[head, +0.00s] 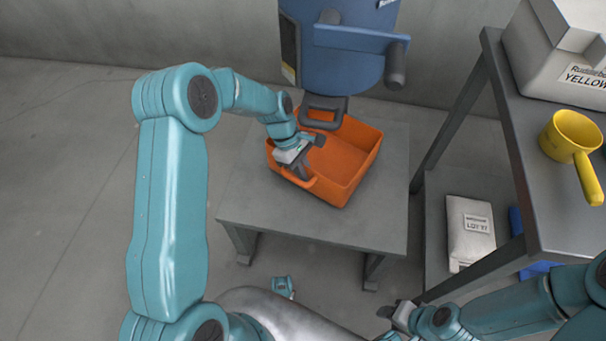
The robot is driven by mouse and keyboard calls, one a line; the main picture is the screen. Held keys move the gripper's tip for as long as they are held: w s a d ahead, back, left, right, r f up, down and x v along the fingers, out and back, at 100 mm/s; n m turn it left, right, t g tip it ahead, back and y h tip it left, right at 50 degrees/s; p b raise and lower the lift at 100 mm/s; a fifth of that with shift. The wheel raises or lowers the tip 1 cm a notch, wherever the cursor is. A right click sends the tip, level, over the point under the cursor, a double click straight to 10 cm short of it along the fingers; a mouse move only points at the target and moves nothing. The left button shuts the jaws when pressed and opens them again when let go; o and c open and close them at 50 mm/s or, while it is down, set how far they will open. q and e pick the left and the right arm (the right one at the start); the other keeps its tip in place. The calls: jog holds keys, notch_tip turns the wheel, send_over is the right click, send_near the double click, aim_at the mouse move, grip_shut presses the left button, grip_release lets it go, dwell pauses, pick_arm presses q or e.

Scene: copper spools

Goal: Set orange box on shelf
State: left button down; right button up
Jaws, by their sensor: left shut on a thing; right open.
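An orange box (352,157), open at the top, is on a low grey table (250,207) in the middle of the head view. My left gripper (303,170) is shut on the box's near left rim, by its handle. The box looks empty where I see inside. A grey shelf unit (513,128) stands at the right, with an upper top and a lower level. My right gripper (388,312) is open and empty at the bottom, apart from the box and in front of the low table.
A blue drum-like vessel (335,65) with a dark handle hangs or stands just behind the box. The shelf top holds a yellow scoop (571,143) and a pale container (555,60). Its lower level holds a white bag (469,232) and a blue item (516,221). Floor at left is clear.

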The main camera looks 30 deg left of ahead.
pick_arm(q)
jog(key=shift+w+f, duration=0.1)
jog(key=shift+f, duration=0.8)
jog(key=c, duration=1.2)
grip_release()
jog(key=shift+c, duration=0.2)
jog(key=p+v, duration=0.2)
jog(key=v, duration=0.6)
jog(key=shift+f, duration=0.1)
